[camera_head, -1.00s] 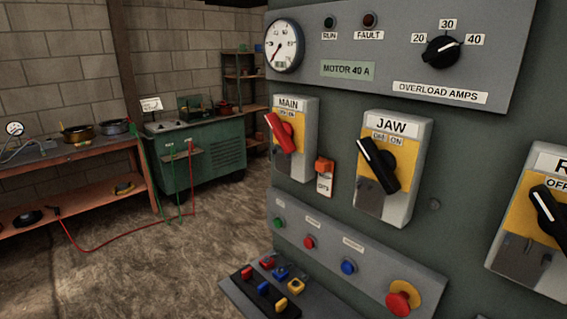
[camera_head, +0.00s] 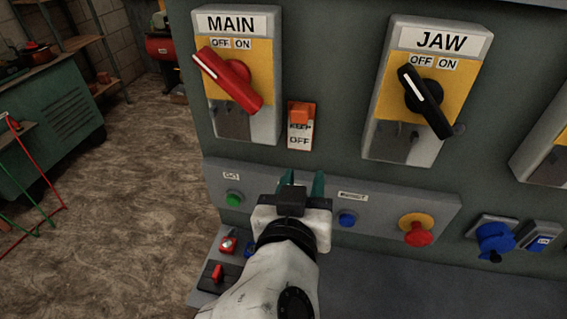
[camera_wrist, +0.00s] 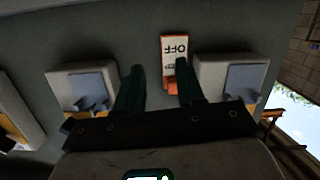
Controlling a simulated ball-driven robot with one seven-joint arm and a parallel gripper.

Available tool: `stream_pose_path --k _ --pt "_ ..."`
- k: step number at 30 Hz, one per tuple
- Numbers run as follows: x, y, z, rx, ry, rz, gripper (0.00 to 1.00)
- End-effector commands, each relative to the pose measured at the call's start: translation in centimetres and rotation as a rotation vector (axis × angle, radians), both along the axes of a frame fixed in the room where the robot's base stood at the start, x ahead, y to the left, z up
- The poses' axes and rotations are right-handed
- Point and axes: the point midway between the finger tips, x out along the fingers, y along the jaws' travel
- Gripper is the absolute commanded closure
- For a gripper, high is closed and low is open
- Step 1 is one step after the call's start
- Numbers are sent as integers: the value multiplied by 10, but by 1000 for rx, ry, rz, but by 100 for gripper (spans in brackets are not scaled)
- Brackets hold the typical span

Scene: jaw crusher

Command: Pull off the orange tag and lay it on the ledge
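The orange tag (camera_head: 302,112) hangs on the green panel between the MAIN and JAW switch boxes, with a white "KEEP OFF" label below its orange top. In the wrist view the tag (camera_wrist: 172,86) is upside down, its orange end partly behind a finger. My gripper (camera_head: 302,182) is below the tag, fingers pointing up towards the panel. The wrist view shows my gripper (camera_wrist: 159,72) open and empty, the tag nearer its right finger. The grey ledge (camera_head: 370,285) runs along the panel's bottom, partly hidden by my arm.
The MAIN box (camera_head: 236,75) has a red handle, the JAW box (camera_head: 425,90) a black one. A button strip (camera_head: 270,178) with a red emergency button (camera_head: 417,232) lies below. Small red and blue items (camera_head: 228,245) sit on the ledge's left. A green cabinet (camera_head: 45,130) stands far left.

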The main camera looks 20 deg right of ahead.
Motion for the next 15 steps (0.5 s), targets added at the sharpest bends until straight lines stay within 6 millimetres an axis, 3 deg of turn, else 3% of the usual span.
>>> stream_pose_path --k 1,3,6,11,15 --pt "-1 13 19 -3 -69 1 62" --pt "-4 24 38 -6 -141 -3 62" --pt "-7 32 54 -9 -201 -8 62" --pt "-1 30 61 -11 -223 -11 62" --pt "14 16 61 -11 -220 -14 62"
